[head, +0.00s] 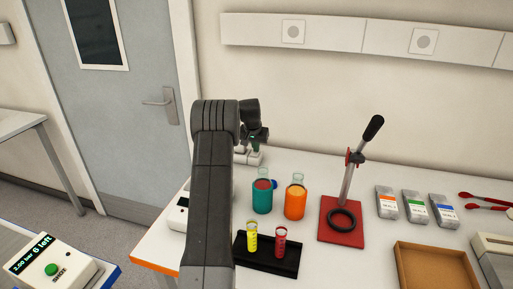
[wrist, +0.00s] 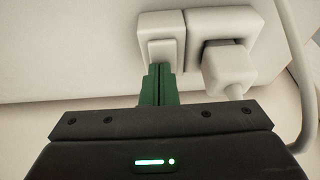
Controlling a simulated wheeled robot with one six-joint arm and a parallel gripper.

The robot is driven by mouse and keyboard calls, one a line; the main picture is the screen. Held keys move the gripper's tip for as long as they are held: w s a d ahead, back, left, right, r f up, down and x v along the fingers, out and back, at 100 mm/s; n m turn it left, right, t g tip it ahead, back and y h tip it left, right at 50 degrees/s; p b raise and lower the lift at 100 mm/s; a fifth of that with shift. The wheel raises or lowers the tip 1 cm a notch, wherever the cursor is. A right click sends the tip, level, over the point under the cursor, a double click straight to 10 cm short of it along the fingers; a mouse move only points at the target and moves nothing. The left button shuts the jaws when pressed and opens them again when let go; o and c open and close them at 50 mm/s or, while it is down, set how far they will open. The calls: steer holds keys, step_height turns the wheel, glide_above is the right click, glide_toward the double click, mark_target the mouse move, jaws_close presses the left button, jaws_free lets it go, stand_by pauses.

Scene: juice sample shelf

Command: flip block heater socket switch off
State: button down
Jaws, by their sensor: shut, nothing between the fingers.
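The white switch (wrist: 162,48) sits in a square housing beside a white socket (wrist: 246,20) in the wrist view. A white plug (wrist: 226,66) is in the socket, with a cable running down from it. My gripper (wrist: 160,70) has green fingers, shut together and empty. The fingertips are at the lower edge of the switch; I cannot tell whether they touch it. In the head view the white socket unit (head: 250,158) shows low behind my arm, with my gripper (head: 259,141) close to it. The switch's on or off position is not clear.
On the bench, a teal beaker (head: 262,198), an orange beaker (head: 295,204) and a black rack (head: 268,256) with two vials stand right of my arm. A red-based press (head: 341,232) stands further right. A white device (head: 178,214) is partly hidden by my arm.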

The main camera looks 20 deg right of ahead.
steer(key=shift+s+a+f, duration=0.25)
steer(key=shift+s+f, duration=0.05)
steer(key=shift+s, duration=0.05)
steer(key=b+v, duration=0.2)
steer(key=v, duration=1.2)
steer(key=shift+w+r, duration=0.1)
